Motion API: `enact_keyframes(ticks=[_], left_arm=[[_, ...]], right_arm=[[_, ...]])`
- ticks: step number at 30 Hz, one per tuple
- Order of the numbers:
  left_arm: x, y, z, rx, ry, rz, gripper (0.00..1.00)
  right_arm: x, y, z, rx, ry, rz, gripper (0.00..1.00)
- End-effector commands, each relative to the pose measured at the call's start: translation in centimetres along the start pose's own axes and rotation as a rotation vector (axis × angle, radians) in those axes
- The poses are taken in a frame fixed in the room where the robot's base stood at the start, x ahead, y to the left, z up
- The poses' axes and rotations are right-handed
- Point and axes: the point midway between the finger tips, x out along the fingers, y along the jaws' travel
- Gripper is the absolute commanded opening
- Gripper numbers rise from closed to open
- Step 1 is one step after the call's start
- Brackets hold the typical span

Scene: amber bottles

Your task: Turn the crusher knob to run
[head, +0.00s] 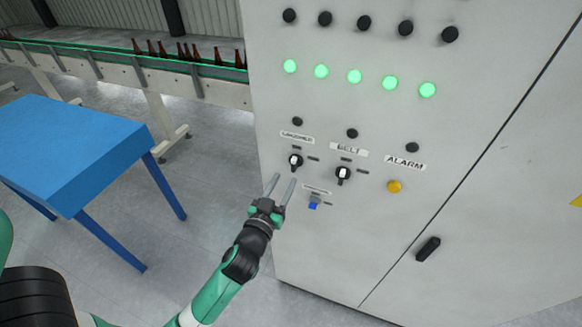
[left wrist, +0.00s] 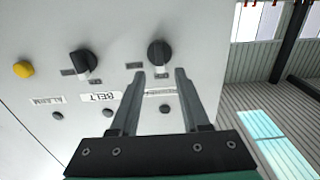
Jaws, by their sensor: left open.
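The crusher knob (head: 296,161) is a black rotary knob with a white face on the grey cabinet, under a small label that is hard to read. It also shows in the left wrist view (left wrist: 159,52), where the picture is turned over. My left gripper (head: 284,180) is open and empty, its fingers pointing up toward this knob from just below. In the left wrist view the two fingertips (left wrist: 161,72) lie to either side of the knob's near edge. Whether they touch it, I cannot tell. My right gripper is not in view.
The belt knob (head: 343,175) is close on the right, with the yellow alarm button (head: 394,187) farther right. A small blue switch (head: 313,205) sits below. Green lamps (head: 354,76) are lit above. A blue table (head: 75,145) and a bottle conveyor (head: 120,66) stand left.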

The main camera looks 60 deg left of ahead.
Motion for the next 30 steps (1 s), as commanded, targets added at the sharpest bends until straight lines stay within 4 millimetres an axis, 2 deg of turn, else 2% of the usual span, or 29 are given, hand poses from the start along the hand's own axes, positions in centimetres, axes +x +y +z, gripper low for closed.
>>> enact_keyframes(ticks=[3,7,12,18,20,26,30], left_arm=[[2.7,0.0,-0.3,-0.001,0.001,-0.002,0.46],[4.7,0.0,-0.1,0.0,0.0,0.0,0.46],[5.8,0.0,0.0,-0.001,0.001,0.001,0.46],[5.8,0.1,0.0,-0.001,0.0,0.001,0.46],[5.8,0.1,0.0,-0.001,0.0,0.002,0.37],[5.7,0.1,0.0,-0.001,0.0,0.002,0.01],[5.7,0.1,0.0,-0.001,0.0,0.002,0.0]], right_arm=[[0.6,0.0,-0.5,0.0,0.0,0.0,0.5],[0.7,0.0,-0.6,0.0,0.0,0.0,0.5],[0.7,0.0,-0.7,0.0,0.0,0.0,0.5],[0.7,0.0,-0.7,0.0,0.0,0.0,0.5],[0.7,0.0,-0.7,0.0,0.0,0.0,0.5],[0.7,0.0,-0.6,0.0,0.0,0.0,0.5],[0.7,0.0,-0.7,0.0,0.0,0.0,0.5]])
